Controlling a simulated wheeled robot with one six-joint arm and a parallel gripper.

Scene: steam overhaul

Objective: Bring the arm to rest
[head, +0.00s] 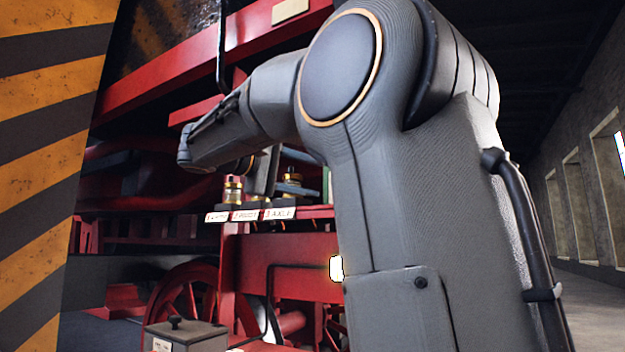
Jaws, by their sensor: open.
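My arm rises at the right and reaches left across the red locomotive, with its forearm bent down to the left. The grey end of my arm, with my gripper (263,173), shows partly below and behind the forearm, pointing down over a small labelled shelf (318,212). My gripper is open; its fingertips are not clear. A brass cup (233,189) stands on the shelf to its left, and another brass cup (291,183) stands to its right. Whether anything stands at the middle label (246,215) is hard to tell. The arm is extended over the shelf, not folded.
A yellow-and-black striped panel (45,170) stands close at the left. A grey lidded box (185,336) is low in front of the red wheel (190,292). Red locomotive framework fills the space behind the arm. A hall with windows (607,165) opens at the right.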

